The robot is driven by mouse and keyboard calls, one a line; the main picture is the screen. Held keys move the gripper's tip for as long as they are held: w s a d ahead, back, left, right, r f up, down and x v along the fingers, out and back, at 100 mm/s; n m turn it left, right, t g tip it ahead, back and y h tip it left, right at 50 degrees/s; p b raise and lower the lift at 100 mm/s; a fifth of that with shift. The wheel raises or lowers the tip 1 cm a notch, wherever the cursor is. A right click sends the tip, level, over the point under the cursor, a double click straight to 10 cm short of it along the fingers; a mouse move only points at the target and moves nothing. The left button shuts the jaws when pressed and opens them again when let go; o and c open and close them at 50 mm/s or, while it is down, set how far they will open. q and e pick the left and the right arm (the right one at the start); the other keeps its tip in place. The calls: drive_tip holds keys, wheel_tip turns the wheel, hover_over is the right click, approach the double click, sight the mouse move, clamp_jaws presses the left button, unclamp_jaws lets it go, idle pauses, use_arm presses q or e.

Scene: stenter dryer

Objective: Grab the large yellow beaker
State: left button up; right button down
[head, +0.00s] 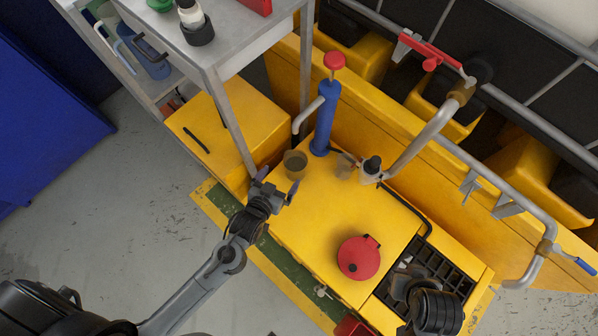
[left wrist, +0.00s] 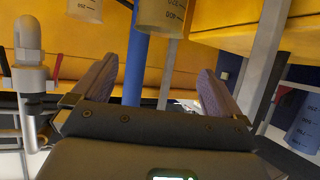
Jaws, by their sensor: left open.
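The large yellow beaker (head: 295,164) is see-through and yellowish. It stands at the far left corner of the yellow bench top, beside the blue pump. In the left wrist view a marked yellowish beaker (left wrist: 160,14) is cut off by the top edge, beyond the fingers. My left gripper (head: 275,187) is open and empty, just short of the beaker in the head view. Its two fingers (left wrist: 155,78) are spread wide in the left wrist view. A dark ribbed part at the lower right looks like my right gripper (head: 425,303); its fingers cannot be made out.
A smaller beaker (head: 345,166) stands right of the large one. The blue pump (head: 324,120) with a red knob rises close behind. A red kettle-like pot (head: 359,257) sits on the bench. A grey table (head: 235,45) stands at the upper left; its leg comes down near the beaker.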

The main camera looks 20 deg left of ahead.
use_arm(q)
wheel_tip(320, 180, down, 3)
drive_tip(key=b, duration=0.5)
approach(300, 154)
drive_tip(key=f, duration=0.1)
drive_tip(key=shift+w+d+f+t, duration=0.1)
drive_tip(key=shift+w+f+t, duration=0.3)
drive_tip(key=shift+w, duration=0.35)
drive_tip(key=b+x, duration=0.3)
drive_tip(key=shift+w, duration=0.7)
use_arm(e)
wheel_tip(300, 154, down, 10)
drive_tip(key=shift+r, duration=0.25)
use_arm(q)
drive_tip(key=shift+s, duration=0.1)
